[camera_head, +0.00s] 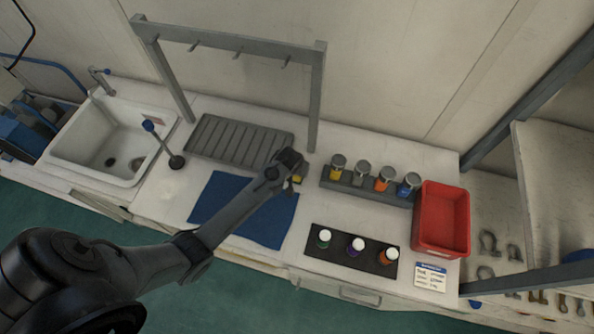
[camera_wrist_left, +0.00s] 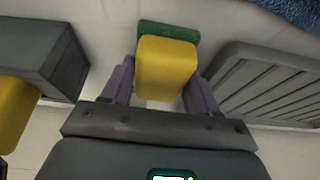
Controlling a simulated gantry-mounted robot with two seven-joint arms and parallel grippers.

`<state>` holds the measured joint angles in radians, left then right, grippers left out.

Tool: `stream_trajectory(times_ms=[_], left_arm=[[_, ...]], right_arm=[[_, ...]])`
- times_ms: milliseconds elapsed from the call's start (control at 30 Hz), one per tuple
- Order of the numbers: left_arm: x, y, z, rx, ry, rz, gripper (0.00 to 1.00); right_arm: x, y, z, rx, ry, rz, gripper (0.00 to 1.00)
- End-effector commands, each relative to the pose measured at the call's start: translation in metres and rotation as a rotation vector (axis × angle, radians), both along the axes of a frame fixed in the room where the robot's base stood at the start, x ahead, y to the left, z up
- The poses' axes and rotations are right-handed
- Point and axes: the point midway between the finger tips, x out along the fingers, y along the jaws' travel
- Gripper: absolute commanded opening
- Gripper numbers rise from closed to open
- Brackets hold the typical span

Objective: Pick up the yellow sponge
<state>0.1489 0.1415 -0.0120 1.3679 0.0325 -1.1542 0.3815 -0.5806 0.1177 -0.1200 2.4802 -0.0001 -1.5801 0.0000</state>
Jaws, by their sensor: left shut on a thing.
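The yellow sponge (camera_wrist_left: 166,68) with a green scouring side (camera_wrist_left: 168,31) sits between the fingers of my left gripper (camera_wrist_left: 162,88) in the left wrist view. The fingers are shut on its two sides. In the head view my left gripper (camera_head: 293,168) is over the counter, between the grey ribbed drain tray and the rack of jars; only a small yellow bit of the sponge (camera_head: 297,179) shows beside it. Whether the sponge touches the counter is hard to tell. My right gripper is not in view.
A grey rack (camera_head: 366,189) with several jars stands just right of the gripper. The ribbed tray (camera_head: 238,141) is to the left, under a grey hook frame (camera_head: 318,95). A blue cloth (camera_head: 215,199), dark mat (camera_head: 315,243), red bin (camera_head: 441,250) and sink (camera_head: 75,150) are around.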

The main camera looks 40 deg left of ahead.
Motion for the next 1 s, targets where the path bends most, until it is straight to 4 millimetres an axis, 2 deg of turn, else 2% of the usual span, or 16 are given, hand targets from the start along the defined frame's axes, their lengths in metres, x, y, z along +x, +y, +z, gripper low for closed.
stream_trajectory(times_ms=[33,100,333,467,800,1000], left_arm=[[0.0,0.0,0.0,0.0,0.0,0.0,0.36],[0.0,0.0,0.0,0.0,0.0,0.0,0.28],[0.0,0.0,0.001,0.0,-0.001,0.0,0.28],[0.001,0.0,0.01,0.0,-0.002,0.0,0.28],[0.001,0.0,0.065,-0.001,-0.005,0.0,0.28],[0.001,0.0,0.09,0.0,-0.001,0.0,0.28]], right_arm=[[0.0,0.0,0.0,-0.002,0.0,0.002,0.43],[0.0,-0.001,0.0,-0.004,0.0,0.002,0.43],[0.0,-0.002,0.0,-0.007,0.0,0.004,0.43],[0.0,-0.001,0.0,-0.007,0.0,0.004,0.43],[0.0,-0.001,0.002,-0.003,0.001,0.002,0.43],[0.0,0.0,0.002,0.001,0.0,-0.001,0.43]])
